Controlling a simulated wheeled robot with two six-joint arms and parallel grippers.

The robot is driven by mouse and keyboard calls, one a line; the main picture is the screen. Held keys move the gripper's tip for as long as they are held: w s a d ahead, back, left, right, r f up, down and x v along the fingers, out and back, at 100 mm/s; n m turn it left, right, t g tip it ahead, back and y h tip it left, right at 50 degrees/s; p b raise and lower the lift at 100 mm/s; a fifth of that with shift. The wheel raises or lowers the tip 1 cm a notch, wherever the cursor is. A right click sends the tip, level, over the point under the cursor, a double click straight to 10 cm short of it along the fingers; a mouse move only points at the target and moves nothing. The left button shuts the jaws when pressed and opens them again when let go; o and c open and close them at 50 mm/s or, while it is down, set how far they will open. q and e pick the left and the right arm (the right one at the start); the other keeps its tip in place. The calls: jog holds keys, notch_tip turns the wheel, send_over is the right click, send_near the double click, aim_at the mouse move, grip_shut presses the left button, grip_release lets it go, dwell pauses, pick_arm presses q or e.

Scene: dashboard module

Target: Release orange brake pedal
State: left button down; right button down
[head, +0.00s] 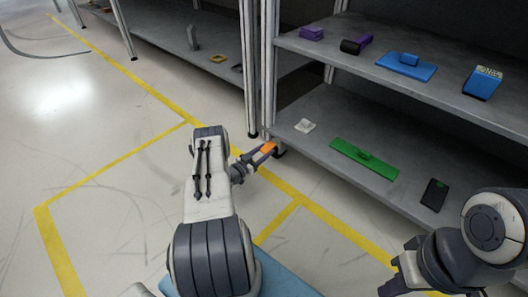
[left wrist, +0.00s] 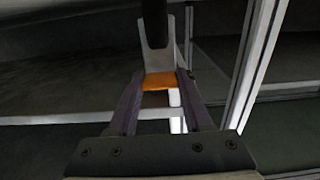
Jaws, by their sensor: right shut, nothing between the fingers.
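The orange brake pedal (head: 269,148) is between the fingers of my left gripper (head: 265,153), in front of the lower shelf's left end in the head view. In the left wrist view the orange pad (left wrist: 159,82) spans the gap between both purple fingers (left wrist: 157,90), which touch its sides. A pale forked piece with a dark upright part shows just beyond it; I cannot tell whether it belongs to the pedal. My right gripper (head: 392,287) is at the bottom right of the head view, shut and empty, partly cut off by the frame edge.
The lower shelf (head: 318,152) holds a small white piece (head: 305,125), a green plate (head: 365,158) and a black piece (head: 434,194). The upper shelf (head: 345,62) holds purple, black and blue parts. A shelf post (head: 248,70) stands behind my left gripper. Open floor lies left.

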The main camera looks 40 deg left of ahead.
pick_arm(q)
jog(key=shift+r+p, duration=0.3)
jog(key=shift+p, duration=0.35)
jog(key=r+g+p, duration=0.1)
jog(key=g+p, duration=0.1)
jog(key=p, duration=0.1)
jog(key=r+g+p, duration=0.1)
jog(key=g+p, duration=0.1)
jog(key=p, duration=0.1)
jog(key=shift+g+p, duration=0.8)
jog(key=shift+p, duration=0.2)
jog(key=shift+c, duration=1.6)
grip_release()
jog(key=shift+r, duration=0.1)
